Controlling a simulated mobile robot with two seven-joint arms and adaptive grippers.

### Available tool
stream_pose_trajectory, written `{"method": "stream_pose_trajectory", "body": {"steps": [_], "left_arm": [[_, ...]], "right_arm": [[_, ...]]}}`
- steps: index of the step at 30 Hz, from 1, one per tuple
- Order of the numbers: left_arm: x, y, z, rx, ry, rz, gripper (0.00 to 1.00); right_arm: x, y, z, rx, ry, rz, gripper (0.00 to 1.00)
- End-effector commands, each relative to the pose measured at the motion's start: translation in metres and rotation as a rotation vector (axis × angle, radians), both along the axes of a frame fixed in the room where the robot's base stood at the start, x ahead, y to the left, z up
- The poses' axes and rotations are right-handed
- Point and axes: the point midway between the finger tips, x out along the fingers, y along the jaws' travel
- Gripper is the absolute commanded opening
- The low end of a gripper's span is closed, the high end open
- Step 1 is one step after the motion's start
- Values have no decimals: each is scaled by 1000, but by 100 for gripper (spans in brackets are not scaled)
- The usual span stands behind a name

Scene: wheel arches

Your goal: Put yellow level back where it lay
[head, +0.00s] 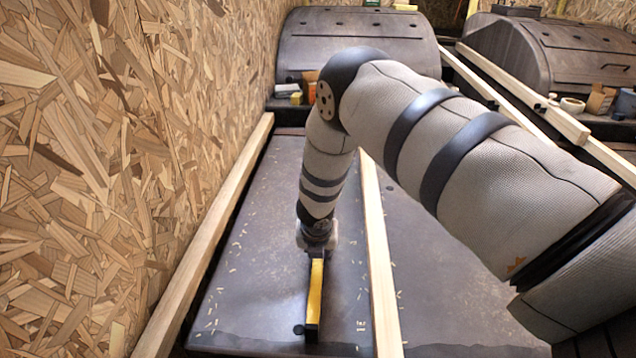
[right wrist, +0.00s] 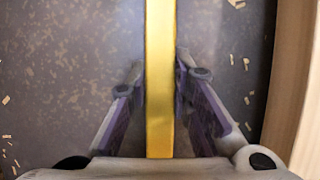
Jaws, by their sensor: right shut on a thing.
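The yellow level (head: 315,292) is a long narrow bar with dark end caps. It lies lengthwise along the dark floor panel (head: 250,280) between two pale wooden battens. In the right wrist view the level (right wrist: 160,90) runs straight up the middle of the picture. My right gripper (head: 317,258) reaches down over the far part of the level. In the right wrist view its two fingers (right wrist: 162,90) stand on either side of the bar, shut on it. I cannot tell whether the level rests on the panel or is just above it. My left gripper is not in view.
A batten (head: 376,250) runs close to the right of the level, another (head: 205,235) along the chipboard wall (head: 90,180). Wood chips lie scattered on the panel. Two dark wheel arches (head: 355,40) (head: 560,50) stand at the back, with small items around them.

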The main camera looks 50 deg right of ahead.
Motion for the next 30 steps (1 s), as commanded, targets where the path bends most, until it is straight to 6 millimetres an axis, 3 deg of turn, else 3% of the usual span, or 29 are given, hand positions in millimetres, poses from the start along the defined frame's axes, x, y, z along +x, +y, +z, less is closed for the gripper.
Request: {"method": "stream_pose_trajectory", "body": {"steps": [10, 11, 14, 23, 26, 30], "left_arm": [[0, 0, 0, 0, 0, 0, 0], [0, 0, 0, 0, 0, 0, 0], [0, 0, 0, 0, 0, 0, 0], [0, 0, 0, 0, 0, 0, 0], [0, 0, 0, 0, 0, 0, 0], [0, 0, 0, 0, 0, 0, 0]], "right_arm": [[0, 0, 1, 0, -1, 0, 0], [0, 0, 1, 0, -1, 0, 22], [0, 0, 1, 0, -1, 0, 43], [0, 1, 1, 1, 1, 1, 43], [-2, 5, 13, 1, -1, 4, 43], [-10, 16, 48, -1, -3, 3, 43]]}}
